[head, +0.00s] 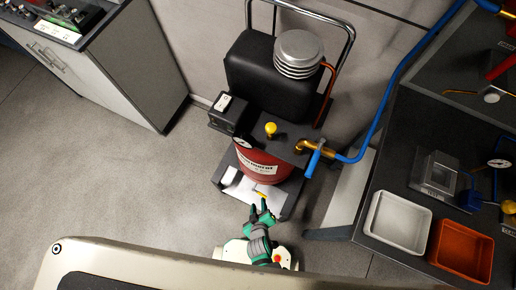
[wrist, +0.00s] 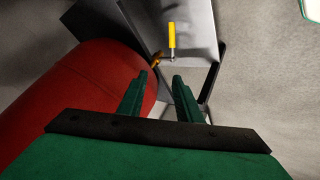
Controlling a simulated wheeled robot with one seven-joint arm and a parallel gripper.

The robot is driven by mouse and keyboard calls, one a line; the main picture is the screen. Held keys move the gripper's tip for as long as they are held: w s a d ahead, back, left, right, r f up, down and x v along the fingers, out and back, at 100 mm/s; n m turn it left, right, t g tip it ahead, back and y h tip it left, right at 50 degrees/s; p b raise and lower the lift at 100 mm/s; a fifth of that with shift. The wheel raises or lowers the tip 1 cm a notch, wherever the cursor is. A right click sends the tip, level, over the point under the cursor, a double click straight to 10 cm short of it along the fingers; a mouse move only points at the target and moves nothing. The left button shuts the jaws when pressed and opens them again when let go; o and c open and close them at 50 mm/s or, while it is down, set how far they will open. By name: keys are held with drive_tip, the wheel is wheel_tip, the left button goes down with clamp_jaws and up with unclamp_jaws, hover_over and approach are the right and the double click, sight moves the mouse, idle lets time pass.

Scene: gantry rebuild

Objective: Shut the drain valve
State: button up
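The drain valve sits low at the front end of the red compressor tank (head: 262,166). In the wrist view its yellow lever (wrist: 172,35) stands out from a thin metal stem, beside a small brass fitting (wrist: 156,60) at the edge of the tank. In the head view the yellow lever (head: 261,194) shows just beyond the fingertips. My gripper (head: 263,206) is open and empty, and its two green fingers (wrist: 160,84) point toward the lever with a gap before it. The valve body is mostly hidden.
A grey base plate (head: 229,194) lies under the tank. A blue-handled valve (head: 314,162) and blue hose (head: 402,72) are at its right. A bench holds a white tray (head: 372,243) and an orange tray (head: 435,262). The floor left of the compressor is clear.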

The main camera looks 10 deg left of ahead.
drive_tip(key=n+g+h, duration=0.1)
drive_tip(key=n, duration=0.1)
approach(258, 193)
drive_tip(key=x, duration=1.1)
drive_tip(key=shift+s+f, duration=0.1)
drive_tip(key=shift+s, duration=0.05)
clamp_jaws()
